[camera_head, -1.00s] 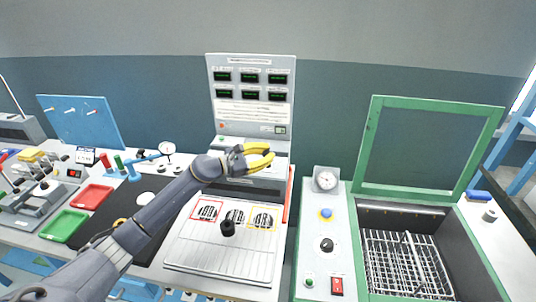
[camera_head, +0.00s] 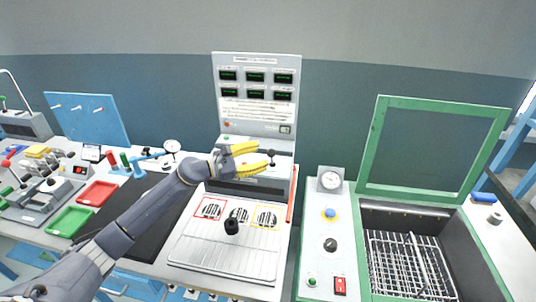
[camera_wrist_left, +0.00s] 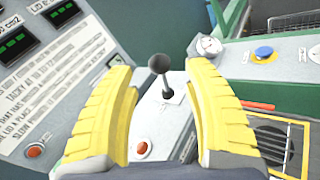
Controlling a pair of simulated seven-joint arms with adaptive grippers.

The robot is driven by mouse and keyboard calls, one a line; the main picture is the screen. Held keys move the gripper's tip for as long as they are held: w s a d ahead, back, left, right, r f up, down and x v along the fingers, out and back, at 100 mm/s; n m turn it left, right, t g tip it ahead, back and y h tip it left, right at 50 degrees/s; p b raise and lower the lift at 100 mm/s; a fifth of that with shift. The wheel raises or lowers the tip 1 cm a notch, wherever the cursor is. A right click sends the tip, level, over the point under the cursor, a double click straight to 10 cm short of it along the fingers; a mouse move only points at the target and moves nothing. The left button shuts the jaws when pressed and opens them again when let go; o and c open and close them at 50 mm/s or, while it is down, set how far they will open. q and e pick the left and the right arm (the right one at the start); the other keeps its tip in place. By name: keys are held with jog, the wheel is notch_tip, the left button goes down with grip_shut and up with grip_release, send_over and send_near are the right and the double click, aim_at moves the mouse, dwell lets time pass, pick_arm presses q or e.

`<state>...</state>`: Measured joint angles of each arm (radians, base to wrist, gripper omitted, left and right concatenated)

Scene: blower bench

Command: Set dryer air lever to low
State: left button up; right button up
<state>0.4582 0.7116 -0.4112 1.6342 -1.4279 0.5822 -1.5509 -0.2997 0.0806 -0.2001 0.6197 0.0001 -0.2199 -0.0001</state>
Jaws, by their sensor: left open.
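A lever with a dark ball knob (camera_wrist_left: 160,64) stands upright between my left gripper's fingers in the left wrist view, on the pale ledge below the display panel. Its knob (camera_head: 271,153) shows just right of the fingertips in the head view. No low mark is readable beside it. My left gripper (camera_head: 262,156) is open, with yellow fingers either side of the lever in the wrist view (camera_wrist_left: 164,72); no contact with it is visible. My right gripper is not in view.
The display panel (camera_head: 256,108) rises behind the lever. A grille plate (camera_head: 225,258) with a black knob (camera_head: 231,227) lies in front. A green-framed basin (camera_head: 362,280) and gauge (camera_head: 330,180) stand right. Red (camera_head: 98,193) and green (camera_head: 70,221) trays lie left.

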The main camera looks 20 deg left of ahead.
pick_arm(q)
jog(key=v, duration=0.7)
dwell(0.4)
